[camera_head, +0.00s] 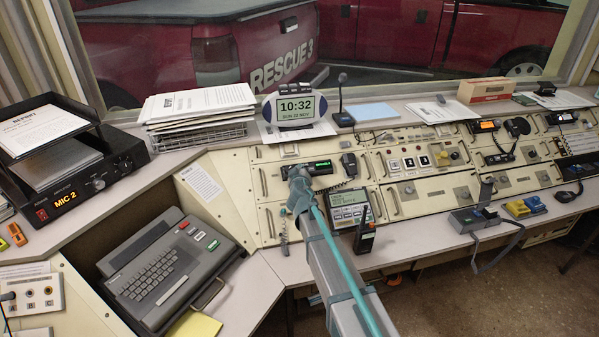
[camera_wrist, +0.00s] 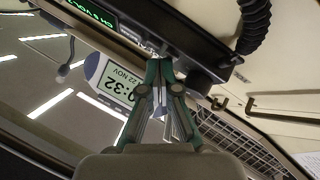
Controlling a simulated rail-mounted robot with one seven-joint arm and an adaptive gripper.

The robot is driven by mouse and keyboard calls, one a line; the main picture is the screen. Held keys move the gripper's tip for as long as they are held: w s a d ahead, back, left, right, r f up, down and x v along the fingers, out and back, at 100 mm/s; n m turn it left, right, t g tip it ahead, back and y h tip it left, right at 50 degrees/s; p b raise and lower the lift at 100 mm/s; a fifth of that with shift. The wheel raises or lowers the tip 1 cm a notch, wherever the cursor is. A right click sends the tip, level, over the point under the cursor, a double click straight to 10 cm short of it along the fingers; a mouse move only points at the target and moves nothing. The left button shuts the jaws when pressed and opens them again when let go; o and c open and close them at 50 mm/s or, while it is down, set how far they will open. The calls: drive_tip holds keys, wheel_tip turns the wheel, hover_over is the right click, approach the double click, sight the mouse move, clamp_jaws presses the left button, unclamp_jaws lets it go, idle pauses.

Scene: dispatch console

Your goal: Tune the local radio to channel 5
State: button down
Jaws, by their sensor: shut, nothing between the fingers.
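The local radio is a black unit with a green-lit display in the console's upper panel, left of the coiled-cord handset; it shows in the head view (camera_head: 322,167). Contact cannot be told. In the head view my gripper (camera_head: 298,178) covers the radio's left end.
A clock (camera_head: 296,107) reading 10:32 stands on the ledge above. A handset (camera_head: 349,163) with a coiled cord hangs right of the radio. A walkie-talkie (camera_head: 365,236) and a display unit (camera_head: 350,212) sit below. Metal drawer handles (camera_wrist: 285,112) stick out near my gripper.

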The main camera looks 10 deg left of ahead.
drive_tip(key=shift+r, duration=0.1)
drive_tip(key=shift+s+d+r, duration=0.15)
drive_tip(key=shift+s+r, duration=0.2)
drive_tip(key=shift+r, duration=0.15)
drive_tip(key=s+r, duration=0.1)
drive_tip(key=r+p, duration=0.1)
drive_tip(key=s+d+r+p, duration=0.1)
drive_tip(key=r, duration=0.1)
drive_tip(key=shift+s+r, duration=0.1)
drive_tip(key=shift+s, duration=0.2)
idle(0.6)
